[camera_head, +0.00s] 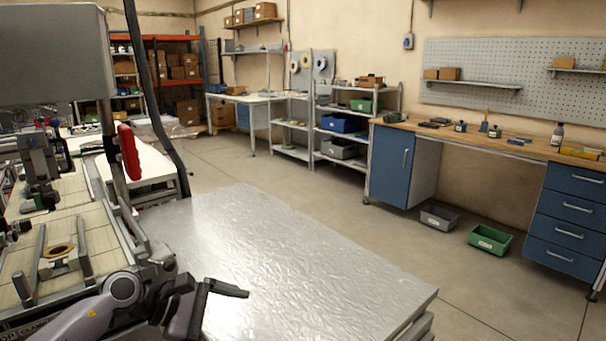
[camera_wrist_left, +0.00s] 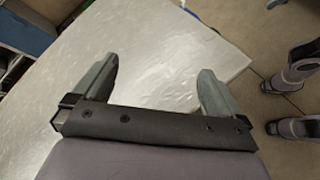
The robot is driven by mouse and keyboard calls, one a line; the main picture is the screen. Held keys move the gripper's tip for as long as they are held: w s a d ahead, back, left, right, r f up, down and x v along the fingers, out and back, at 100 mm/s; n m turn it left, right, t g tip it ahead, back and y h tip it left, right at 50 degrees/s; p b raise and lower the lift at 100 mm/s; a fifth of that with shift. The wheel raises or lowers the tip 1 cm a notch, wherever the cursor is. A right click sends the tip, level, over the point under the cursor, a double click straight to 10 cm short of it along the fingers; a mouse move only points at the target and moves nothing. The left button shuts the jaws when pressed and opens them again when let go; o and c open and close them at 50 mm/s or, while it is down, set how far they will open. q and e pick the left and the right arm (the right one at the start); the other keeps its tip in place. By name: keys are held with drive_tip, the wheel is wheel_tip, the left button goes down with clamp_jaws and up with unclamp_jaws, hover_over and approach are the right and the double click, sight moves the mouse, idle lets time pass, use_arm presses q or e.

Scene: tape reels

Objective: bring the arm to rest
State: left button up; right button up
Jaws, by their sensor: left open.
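My left gripper (camera_head: 220,288) reaches in from the lower left of the head view, over the near left part of the silvery table (camera_head: 300,250). In the left wrist view its two grey fingers stand wide apart (camera_wrist_left: 155,80), with nothing between them. The bare, shiny table top (camera_wrist_left: 165,45) lies beyond the fingers. My right gripper shows in neither view.
A machine (camera_head: 60,240) with metal rails stands close left of my left arm; a red part (camera_head: 129,152) rises behind it. The table top is clear. Shelves (camera_head: 345,125), a workbench (camera_head: 560,150) and a green bin (camera_head: 490,239) stand farther off, across open floor.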

use_arm(q)
drive_tip(key=s+a+f+m+t+y, duration=0.3)
drive_tip(key=s+a+f+m+y, duration=0.2)
drive_tip(key=s+a+f+m, duration=0.5)
drive_tip(key=s+a+f+m+t+y, duration=0.35)
drive_tip(key=s+a+f+m, duration=0.25)
drive_tip(key=s+f+m, duration=0.75)
drive_tip(key=d+r+n, duration=0.2)
drive_tip(key=d+n, duration=0.4)
drive_tip(key=d, duration=0.3)
drive_tip(key=shift+s+t+y, duration=0.35)
